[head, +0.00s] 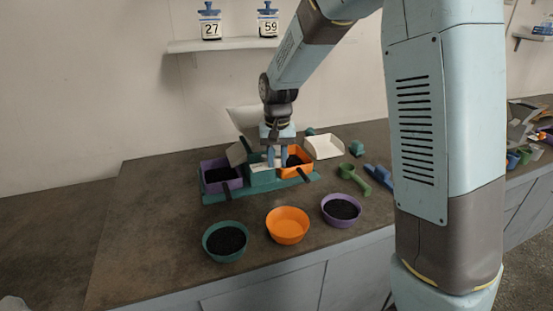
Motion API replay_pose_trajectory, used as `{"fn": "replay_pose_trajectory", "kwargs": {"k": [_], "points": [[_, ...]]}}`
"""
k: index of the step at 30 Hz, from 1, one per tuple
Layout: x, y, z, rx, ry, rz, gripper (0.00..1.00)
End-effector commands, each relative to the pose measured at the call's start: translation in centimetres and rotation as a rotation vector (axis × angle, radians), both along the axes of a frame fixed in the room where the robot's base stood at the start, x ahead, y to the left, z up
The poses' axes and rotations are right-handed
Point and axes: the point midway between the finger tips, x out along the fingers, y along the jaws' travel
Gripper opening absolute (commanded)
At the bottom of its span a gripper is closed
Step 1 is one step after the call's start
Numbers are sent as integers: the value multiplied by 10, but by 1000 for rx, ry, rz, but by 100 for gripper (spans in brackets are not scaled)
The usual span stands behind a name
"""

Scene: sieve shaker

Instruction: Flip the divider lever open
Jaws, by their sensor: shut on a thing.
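The sieve shaker (262,177) is a teal unit on the counter. A purple bin (235,184) with dark grains sits at its left end and an orange bin (299,171) with dark grains at its right. A white hopper-like sheet (243,118) rises behind, and a small pale tilted plate (236,154) stands above the purple bin. My gripper (277,162) points down over the middle of the shaker, beside the orange bin. It is shut on the divider lever, which is mostly hidden by the fingers, so its angle cannot be told.
In front stand a teal bowl (212,251) and a purple bowl (328,218), both with dark grains, and an orange bowl (287,237), seemingly empty. A cream tray (325,147), green scoop (354,178) and blue scoop (378,177) lie right. The counter's left is clear.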

Motion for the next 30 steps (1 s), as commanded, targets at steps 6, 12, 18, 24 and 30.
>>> {"fn": "replay_pose_trajectory", "kwargs": {"k": [6,12,18,24,30], "points": [[3,-3,1,1,-3,39,0],[3,-3,1,1,-4,38,32],[3,-3,1,1,-3,38,51],[3,-2,1,0,-2,39,51],[3,-2,12,2,-5,39,51]]}}
